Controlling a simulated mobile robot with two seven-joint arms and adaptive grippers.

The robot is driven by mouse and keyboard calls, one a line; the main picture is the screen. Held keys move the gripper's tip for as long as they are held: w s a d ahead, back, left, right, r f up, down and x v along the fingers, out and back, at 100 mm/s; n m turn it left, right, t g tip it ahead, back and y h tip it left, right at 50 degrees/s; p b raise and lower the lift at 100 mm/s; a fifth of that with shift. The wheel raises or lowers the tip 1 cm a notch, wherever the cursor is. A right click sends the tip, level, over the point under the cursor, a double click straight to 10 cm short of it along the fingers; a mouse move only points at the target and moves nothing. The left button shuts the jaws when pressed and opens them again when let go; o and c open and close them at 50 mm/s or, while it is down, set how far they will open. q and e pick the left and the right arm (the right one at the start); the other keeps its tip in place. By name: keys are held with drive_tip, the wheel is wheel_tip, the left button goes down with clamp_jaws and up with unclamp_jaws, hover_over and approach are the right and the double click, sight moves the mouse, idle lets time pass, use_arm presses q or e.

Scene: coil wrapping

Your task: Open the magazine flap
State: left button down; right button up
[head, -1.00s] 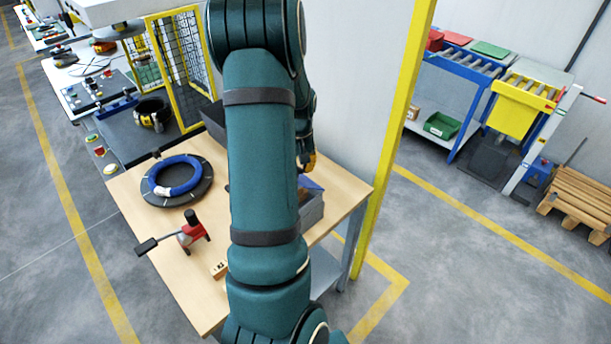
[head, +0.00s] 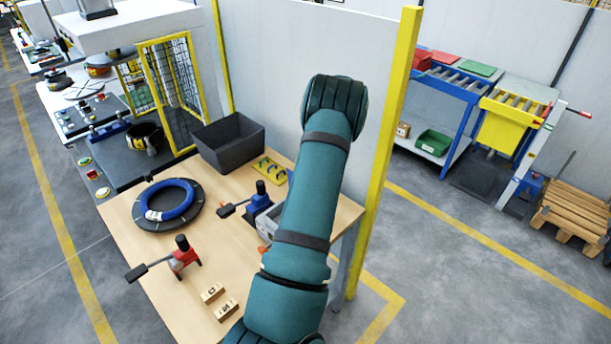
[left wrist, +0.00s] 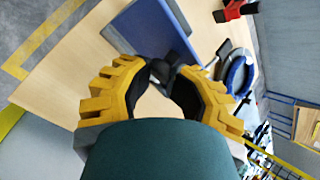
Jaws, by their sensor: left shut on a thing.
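In the left wrist view, the yellow fingers of my left gripper (left wrist: 162,75) meet around a small black knob (left wrist: 165,70) at the near edge of a flat blue panel, which looks like the magazine flap (left wrist: 152,28). How far the flap is tilted I cannot tell. In the head view, a green arm of mine reaches over the table's right side and hides most of the gripper and flap. A grey box (head: 268,224), probably the magazine, shows partly beside the arm. My right gripper is in no view.
On the wooden table (head: 200,262) lie a blue coil (head: 172,200) on a dark disc, a red tool (head: 184,257) and a blue tool (head: 256,205) with black handles, and two small wooden blocks (head: 213,292).

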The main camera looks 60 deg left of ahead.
use_arm(q)
drive_tip(key=shift+w+d+f+g, duration=0.15)
drive_tip(key=shift+d+f+g, duration=0.2)
drive_tip(key=shift+f, duration=0.25)
drive_tip(key=c, duration=0.8)
unclamp_jaws()
drive_tip(key=shift+o, duration=0.2)
drive_tip(key=shift+a, duration=0.1)
drive_tip(key=v, duration=1.2)
drive_tip(key=shift+a, duration=0.3)
